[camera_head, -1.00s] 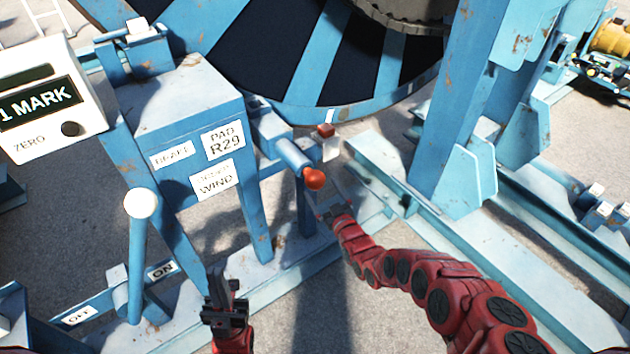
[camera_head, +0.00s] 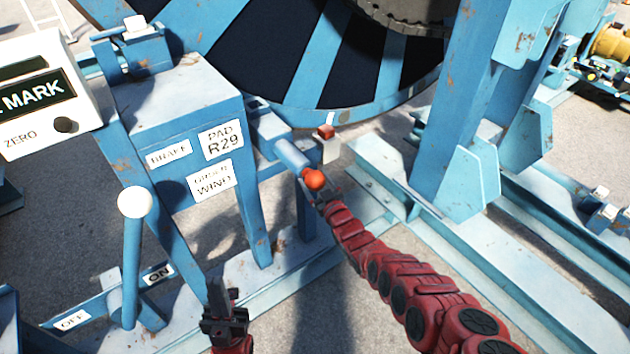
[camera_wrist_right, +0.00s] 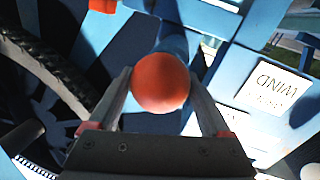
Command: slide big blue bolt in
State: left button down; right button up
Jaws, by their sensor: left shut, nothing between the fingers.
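The big blue bolt (camera_head: 291,154) is a blue cylinder with an orange ball knob (camera_head: 314,179) on its near end. It sticks out from the side of the blue stand, towards me. My right gripper (camera_head: 324,191) is at the knob. In the right wrist view the knob (camera_wrist_right: 160,82) sits between the two spread fingers (camera_wrist_right: 160,90), very close to both; firm contact cannot be made out. My left gripper (camera_head: 223,300) is shut and empty, low in front of the stand, apart from the bolt.
The blue stand (camera_head: 180,105) carries labels, with a white-knobbed lever (camera_head: 133,240) beside ON and OFF plates. A white counter box (camera_head: 45,95) is at the left. A red-topped block (camera_head: 327,140) is just behind the bolt. The large reel (camera_head: 345,115) and a blue upright (camera_head: 450,110) stand beyond.

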aim_at(296, 160)
grip_shut()
jog(key=shift+w+f+b, duration=0.1)
jog(key=shift+f+b, duration=0.05)
jog(key=shift+b, duration=0.2)
jog(key=b+x, duration=0.3)
jog(key=b, duration=0.2)
jog(key=a+b+x, duration=0.1)
jog(key=b+x, duration=0.2)
jog(key=b, duration=0.3)
jog(key=b+x, duration=0.3)
jog(key=b, duration=0.3)
jog(key=shift+a+f, duration=0.3)
jog(key=shift+a, duration=0.25)
jog(key=shift+w+a+b, duration=0.1)
jog(key=shift+b, duration=0.25)
jog(key=shift+r, duration=0.5)
